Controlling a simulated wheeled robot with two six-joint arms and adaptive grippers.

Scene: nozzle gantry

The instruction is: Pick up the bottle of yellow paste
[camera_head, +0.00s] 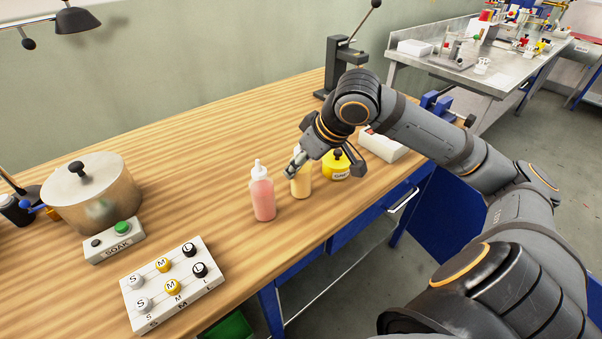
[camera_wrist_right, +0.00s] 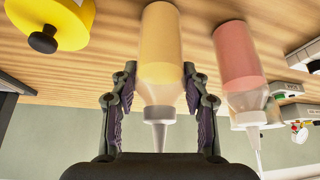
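The bottle of yellow paste (camera_head: 301,184) stands upright on the wooden bench in the head view, its top partly hidden by my right gripper (camera_head: 296,159). In the right wrist view the yellow bottle (camera_wrist_right: 161,60) appears upside down, with its clear nozzle end between the two fingers of my right gripper (camera_wrist_right: 160,100). The fingers stand on both sides of the bottle, and gaps show between them and it, so the gripper is open around its upper part. A bottle of pink paste (camera_head: 262,196) stands to the left of it, also visible in the wrist view (camera_wrist_right: 238,55). My left gripper is not in view.
A yellow container with a black knob (camera_head: 337,166) stands close to the right of the yellow bottle. A nozzle rack (camera_head: 172,285), a SOAK button box (camera_head: 114,240) and a lidded metal pot (camera_head: 92,190) are on the left. The bench between rack and bottles is clear.

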